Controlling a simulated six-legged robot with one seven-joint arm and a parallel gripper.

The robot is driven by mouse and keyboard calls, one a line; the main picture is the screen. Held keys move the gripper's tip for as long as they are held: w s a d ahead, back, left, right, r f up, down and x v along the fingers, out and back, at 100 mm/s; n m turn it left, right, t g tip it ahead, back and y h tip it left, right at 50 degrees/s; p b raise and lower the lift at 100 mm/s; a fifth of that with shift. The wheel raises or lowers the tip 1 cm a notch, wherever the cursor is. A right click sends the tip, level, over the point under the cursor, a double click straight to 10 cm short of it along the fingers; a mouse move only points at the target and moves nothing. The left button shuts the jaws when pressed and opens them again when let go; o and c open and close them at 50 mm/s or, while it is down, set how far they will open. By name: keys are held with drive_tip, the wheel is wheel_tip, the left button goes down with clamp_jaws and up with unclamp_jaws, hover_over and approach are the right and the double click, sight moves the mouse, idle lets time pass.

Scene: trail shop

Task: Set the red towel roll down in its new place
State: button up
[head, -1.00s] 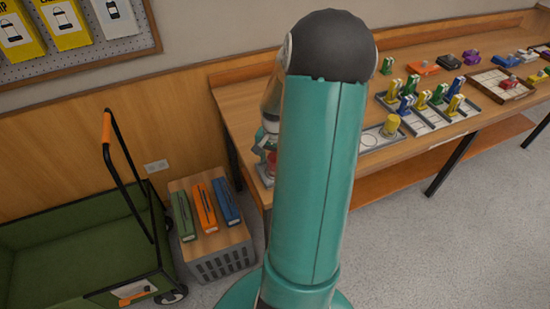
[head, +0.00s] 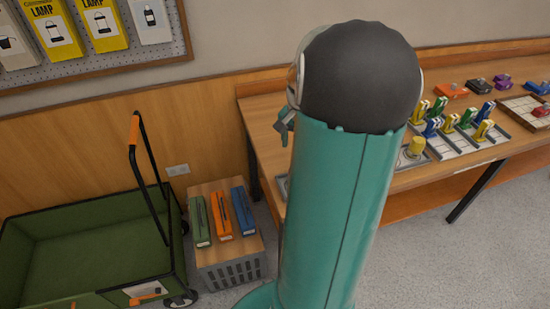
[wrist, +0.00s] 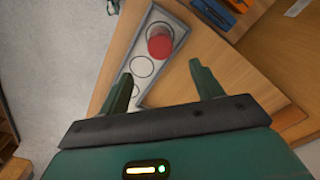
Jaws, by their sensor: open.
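The red towel roll (wrist: 160,42) stands in the wrist view at the far end of a pale tray (wrist: 170,17) with printed circles. It appears to rest on one of the circles, and an empty circle shows nearer my gripper. My gripper (wrist: 161,74) is open and empty, its two fingers apart from the roll. In the head view my arm hides the roll and most of the gripper; a small part of my wrist shows above the bench. A yellow roll (head: 417,146) stands on the right part of a tray in the head view.
The wooden bench (head: 262,118) carries trays of coloured items on the right. A crate (head: 232,272) with green, orange and blue boxes stands beside the bench. A green cart (head: 85,235) with a black handle is at left. Grey floor is open in front.

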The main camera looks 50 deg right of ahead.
drive_tip(key=w+a+r+n+t+h, duration=0.15)
drive_tip(key=a+r+n, duration=0.3)
drive_tip(key=a, duration=0.45)
drive_tip(key=w+a+r+n+t, duration=0.1)
drive_tip(key=w+a+r+n, duration=0.3)
drive_tip(key=a, duration=0.6)
drive_tip(key=s+a+r+n+t, duration=0.1)
drive_tip(key=s+a+r+n, duration=0.1)
drive_tip(key=a, duration=0.6)
drive_tip(key=s+a+r+n+t+y, duration=0.1)
drive_tip(key=s+a+n, duration=0.3)
drive_tip(key=a, duration=0.5)
drive_tip(key=shift+s+r+n+t, duration=0.35)
drive_tip(key=shift+s+r+t, duration=0.3)
drive_tip(key=shift+s, duration=0.5)
drive_tip(key=shift+r+y, duration=0.1)
drive_tip(key=shift+y, duration=0.15)
